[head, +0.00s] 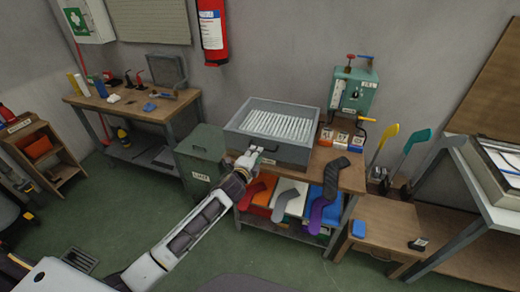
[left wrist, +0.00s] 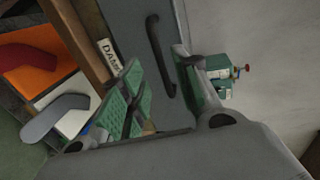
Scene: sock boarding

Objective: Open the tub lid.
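The grey tub (head: 290,151) stands on the wooden bench, and rows of white ribs or tubes show in its top. I cannot tell whether these are part of a lid. A black bar handle (left wrist: 159,55) is on its grey front face in the left wrist view. My left gripper (head: 256,157) is at the tub's front left in the head view. In the left wrist view its green-padded fingers (left wrist: 162,88) are apart, with the handle's end between them in the picture. Contact with the handle cannot be told. My right gripper is not in view.
A green bin (head: 200,160) stands left of the bench. A green machine (head: 354,90) and small boxes (head: 341,139) stand right of the tub. Socks (head: 288,199) hang over coloured bins below the bench edge. A label (left wrist: 109,54) marks that edge.

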